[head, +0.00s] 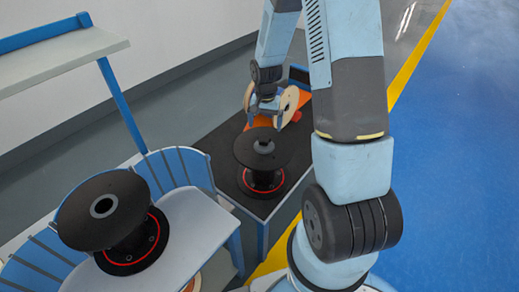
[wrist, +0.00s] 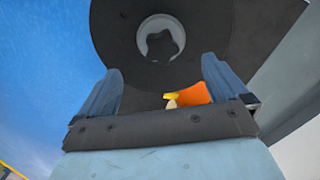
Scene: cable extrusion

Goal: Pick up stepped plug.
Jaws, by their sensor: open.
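A black spool (head: 250,160) stands upright on the dark bench top, with a red ring at its base. A small grey round piece at its hub, which looks like the stepped plug (head: 263,147), sits on its upper flange. In the wrist view a pale ring with a dark, star-shaped middle, apparently the plug (wrist: 146,30), shows in the black disc (wrist: 112,30) beyond the fingers. My gripper (head: 266,104) is behind and above the spool in the head view. In the wrist view my gripper (wrist: 160,66) has its blue fingers wide apart, with nothing held between them.
Another black spool (head: 85,222) with an open hub stands on the grey table (head: 195,225) at front left. A pale wooden reel (head: 289,105) and orange surface (head: 239,124) lie near my gripper. A shelf (head: 60,62) rises at left. Blue floor (head: 455,165) is clear at right.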

